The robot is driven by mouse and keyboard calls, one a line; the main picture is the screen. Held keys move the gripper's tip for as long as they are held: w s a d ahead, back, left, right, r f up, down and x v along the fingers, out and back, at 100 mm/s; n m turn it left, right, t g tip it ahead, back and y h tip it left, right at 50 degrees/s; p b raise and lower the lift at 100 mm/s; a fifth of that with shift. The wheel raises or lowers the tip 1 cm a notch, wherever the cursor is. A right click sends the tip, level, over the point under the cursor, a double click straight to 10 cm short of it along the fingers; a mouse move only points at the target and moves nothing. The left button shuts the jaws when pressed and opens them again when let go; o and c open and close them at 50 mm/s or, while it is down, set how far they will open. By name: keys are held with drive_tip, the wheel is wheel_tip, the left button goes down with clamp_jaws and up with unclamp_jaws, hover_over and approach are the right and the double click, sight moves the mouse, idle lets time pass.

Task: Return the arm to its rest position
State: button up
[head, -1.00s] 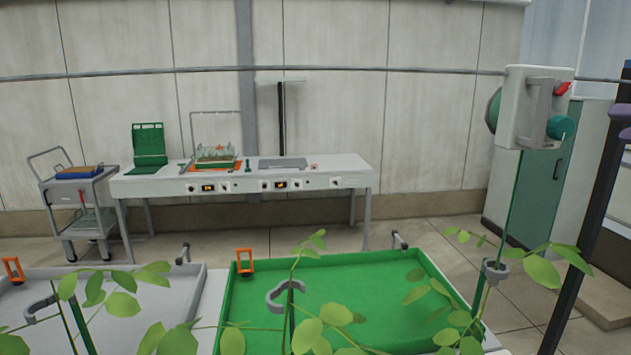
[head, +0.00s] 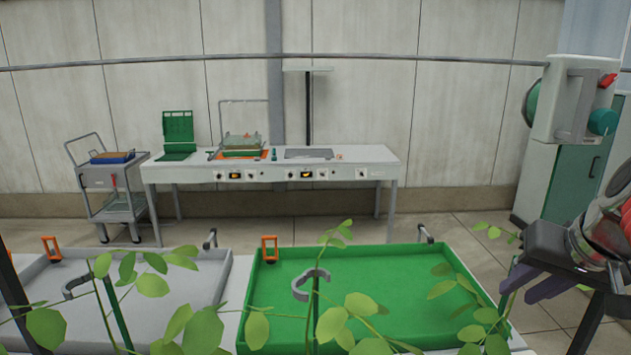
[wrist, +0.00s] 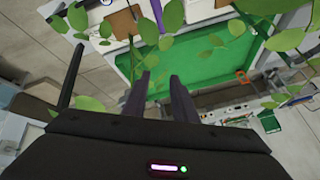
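My gripper (head: 532,290) is at the right edge of the head view, with its dark purple fingers angled down and left beside the green tray (head: 375,262). In the wrist view my gripper (wrist: 159,84) has its two fingers apart with nothing between them. It is open and empty. The green tray also shows past the fingers in the wrist view (wrist: 215,60), with leaves around it. Part of my arm is cut off by the right edge of the head view.
Leafy plants (head: 335,320) stand in front of the trays, some near my gripper. A grey tray (head: 190,285) is at left. A white box with a red lever (head: 572,100) hangs above right. A bench (head: 275,168) and trolley (head: 108,185) stand along the wall, beyond clear floor.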

drive_tip(key=s+a+f+n, duration=0.2)
drive_tip(key=s+a+f, duration=0.3)
drive_tip(key=a+f, duration=0.2)
drive_tip(key=s+a+f+n, duration=0.2)
drive_tip(key=s+a+f, duration=0.3)
drive_tip(key=a, duration=0.6)
drive_tip(key=shift+s+a+f+n+g, duration=0.2)
drive_tip(key=shift+a+f+n+g, duration=0.2)
drive_tip(key=shift+f, duration=0.45)
